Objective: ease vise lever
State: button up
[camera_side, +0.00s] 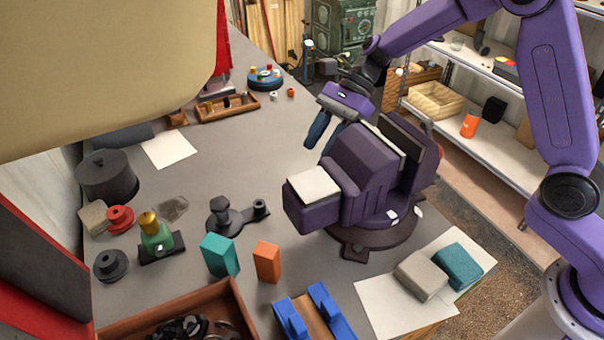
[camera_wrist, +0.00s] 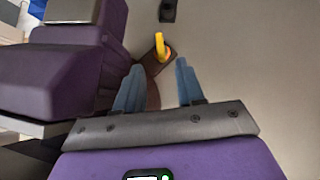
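The purple vise (camera_side: 345,180) stands on a dark round base on the bench, and its body fills the left of the wrist view (camera_wrist: 60,75). A small yellow-orange lever (camera_wrist: 161,45) rises from a brown lug at the vise base in the wrist view. In the side view I cannot make this lever out; the vise may hide it. My gripper (camera_side: 322,136) hangs behind and left of the vise, pointing down. In the wrist view my gripper (camera_wrist: 158,68) has its blue fingers apart, with the lever just beyond the gap between their tips. Nothing is held; I see no contact.
A black knobbed fitting (camera_side: 235,212), a teal block (camera_side: 220,255) and an orange block (camera_side: 267,261) stand left and in front of the vise. A wooden tray (camera_side: 227,106) lies farther back.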

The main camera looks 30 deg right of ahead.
jog(key=x, duration=0.7)
jog(key=shift+s+a+f, duration=0.1)
jog(key=shift+a+f, duration=0.15)
jog(key=shift+a, duration=0.05)
grip_shut()
